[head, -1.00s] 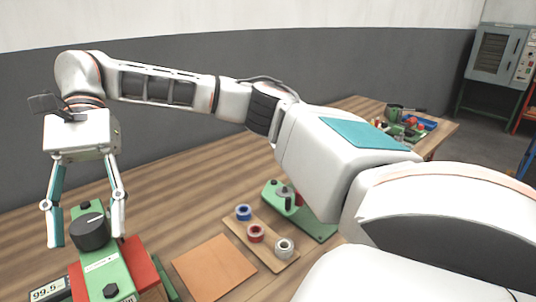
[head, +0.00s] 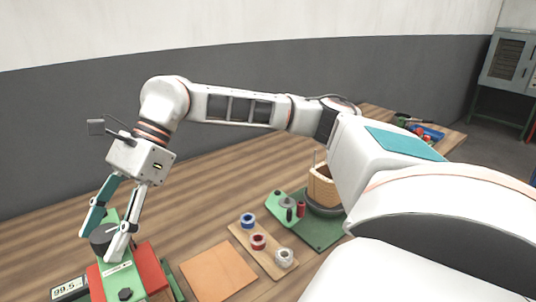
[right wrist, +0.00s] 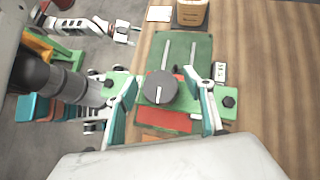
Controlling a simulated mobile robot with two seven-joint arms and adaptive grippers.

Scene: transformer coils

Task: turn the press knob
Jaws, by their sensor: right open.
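The dark grey round press knob (head: 103,237) sits on the green top bar of the press (head: 120,275) at the lower left of the head view. In the right wrist view the knob (right wrist: 160,88) shows a short white mark, pointing toward the bottom of the picture. My right gripper (head: 102,242) is open, its fingers pointing down on either side of the knob. In the right wrist view gaps show between knob and fingers. What seems to be my left gripper (right wrist: 125,32) is at the upper left there, too small to read.
A digital display (head: 70,288) reading 99.5 stands left of the press. To the right are a tan mat (head: 219,271), a wooden holder (head: 272,266) with blue, red and silver spools, and a green-based fixture (head: 322,232) beside a wooden coil former (head: 323,186). Bare table lies behind.

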